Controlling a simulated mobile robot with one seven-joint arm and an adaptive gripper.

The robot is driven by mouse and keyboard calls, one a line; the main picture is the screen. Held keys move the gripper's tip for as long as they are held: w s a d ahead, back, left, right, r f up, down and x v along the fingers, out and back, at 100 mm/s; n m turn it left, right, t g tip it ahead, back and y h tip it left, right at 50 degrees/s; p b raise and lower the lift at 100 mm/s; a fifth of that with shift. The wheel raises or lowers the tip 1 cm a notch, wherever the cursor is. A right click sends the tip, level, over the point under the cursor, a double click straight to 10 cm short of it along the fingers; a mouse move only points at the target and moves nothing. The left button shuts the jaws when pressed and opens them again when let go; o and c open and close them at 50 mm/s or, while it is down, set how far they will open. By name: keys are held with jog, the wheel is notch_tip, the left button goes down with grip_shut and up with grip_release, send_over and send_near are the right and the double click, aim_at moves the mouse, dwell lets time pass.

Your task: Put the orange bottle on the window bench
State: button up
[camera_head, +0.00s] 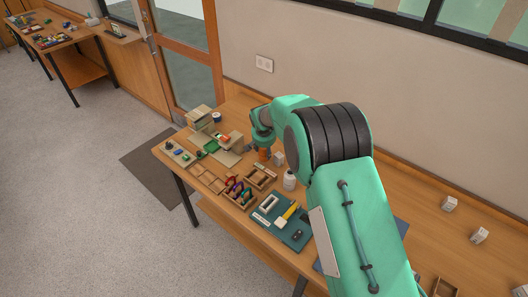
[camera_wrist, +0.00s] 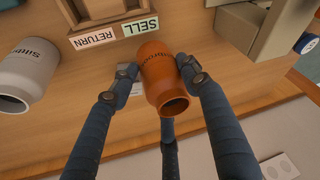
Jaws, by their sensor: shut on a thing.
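The orange bottle (camera_wrist: 163,70) is between the dark jointed fingers of my gripper (camera_wrist: 158,75) in the wrist view, with fingers on both sides of its body and its open mouth toward the camera. In the head view the orange bottle (camera_head: 264,155) shows small at the end of my green arm, over the long wooden bench (camera_head: 410,205) along the wall. My gripper (camera_head: 262,146) is shut on it. I cannot tell whether its base touches the bench top. I cannot tell which surface is the window bench; another bench (camera_head: 85,40) stands far left beyond the door.
A pale grey bottle (camera_wrist: 28,72) stands beside the orange one, also in the head view (camera_head: 289,181). SELL (camera_wrist: 140,27) and RETURN (camera_wrist: 95,38) labels lie near a wooden tray (camera_wrist: 98,10). Tools, trays and small boxes crowd the bench's left part. Grey floor lies open left.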

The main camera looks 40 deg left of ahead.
aim_at(264, 151)
jog(key=shift+w+a, duration=0.8)
jog(key=shift+a, duration=0.2)
jog(key=shift+f, duration=1.8)
jog(key=shift+f, duration=0.15)
jog(key=o, duration=1.3)
jog(key=shift+r, duration=0.2)
jog(key=shift+v, duration=5.95)
jog(key=shift+d, duration=0.15)
